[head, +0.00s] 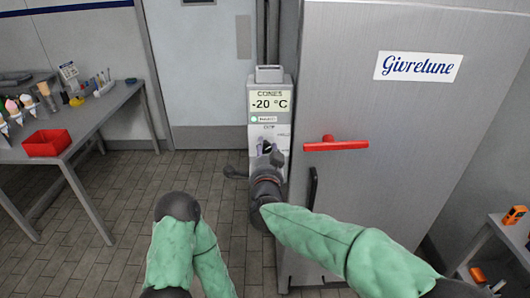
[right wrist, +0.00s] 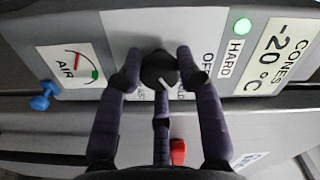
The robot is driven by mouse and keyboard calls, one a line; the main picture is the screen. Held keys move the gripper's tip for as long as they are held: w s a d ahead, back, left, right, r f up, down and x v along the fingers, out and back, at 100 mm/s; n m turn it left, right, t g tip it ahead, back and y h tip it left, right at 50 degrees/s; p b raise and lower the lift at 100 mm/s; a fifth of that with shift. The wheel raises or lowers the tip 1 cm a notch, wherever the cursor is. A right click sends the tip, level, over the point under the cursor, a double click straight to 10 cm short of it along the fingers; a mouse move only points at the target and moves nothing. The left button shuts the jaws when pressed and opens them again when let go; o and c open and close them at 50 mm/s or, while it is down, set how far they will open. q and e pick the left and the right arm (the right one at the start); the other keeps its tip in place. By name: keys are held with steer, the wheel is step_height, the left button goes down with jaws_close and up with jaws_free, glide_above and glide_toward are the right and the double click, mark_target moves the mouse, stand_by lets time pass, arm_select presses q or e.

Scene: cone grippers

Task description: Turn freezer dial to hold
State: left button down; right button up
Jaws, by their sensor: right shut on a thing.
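The freezer dial (right wrist: 159,68) is a round black knob with a white pointer mark, on the light control panel (head: 284,133) beside the freezer. In the right wrist view the mark points down and to the right, towards a label partly covered by a finger. My right gripper (head: 265,158) is at the panel. Its dark fingers (right wrist: 160,72) are closed around the dial. A display (head: 269,101) above reads CONES -20 °C. A green lamp (right wrist: 242,25) is lit beside the word HARD, with OFF close by. My left arm shows, but its gripper is out of view.
The steel freezer (head: 400,130) with a red handle (head: 336,145) stands right of the panel. An air gauge (right wrist: 74,64) and a blue knob (right wrist: 45,96) lie beside the dial. A table (head: 92,125) with a red bin (head: 47,143) stands at left.

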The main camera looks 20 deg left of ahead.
steer(key=shift+w+d+r, duration=0.15)
steer(key=shift+d+r, duration=0.1)
steer(key=shift+r, duration=0.35)
steer(key=o, duration=1.1)
steer(key=shift+o, duration=0.2)
steer(key=shift+f, duration=0.4)
steer(key=v, duration=1.2)
